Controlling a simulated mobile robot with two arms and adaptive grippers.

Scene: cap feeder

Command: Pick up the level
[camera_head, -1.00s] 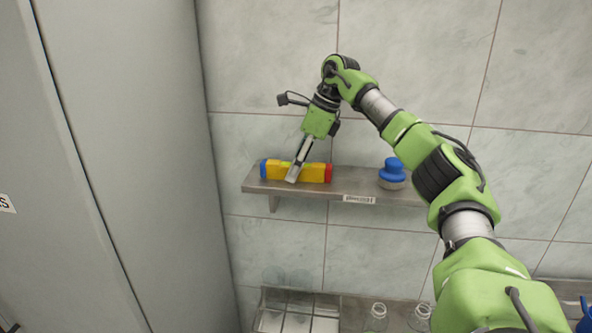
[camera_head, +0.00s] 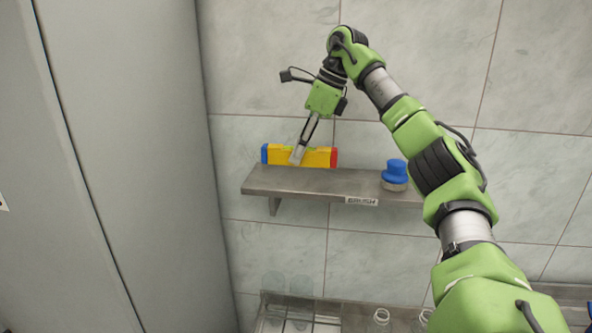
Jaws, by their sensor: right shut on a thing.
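The level (camera_head: 319,157) is a yellow bar with a blue left end and a red right end. In the head view it is held just above the left part of the metal wall shelf (camera_head: 262,188), roughly horizontal. My right gripper (camera_head: 297,155) is shut on the level near its middle, with the fingers pointing down and a finger covering part of its front. My left gripper is not in view.
A brush with a blue knob (camera_head: 396,172) stands on the shelf to the right of the level. A label (camera_head: 362,201) is on the shelf's front edge. A grey cabinet (camera_head: 130,170) stands at left. Below are a wire rack and clear jars (camera_head: 381,317).

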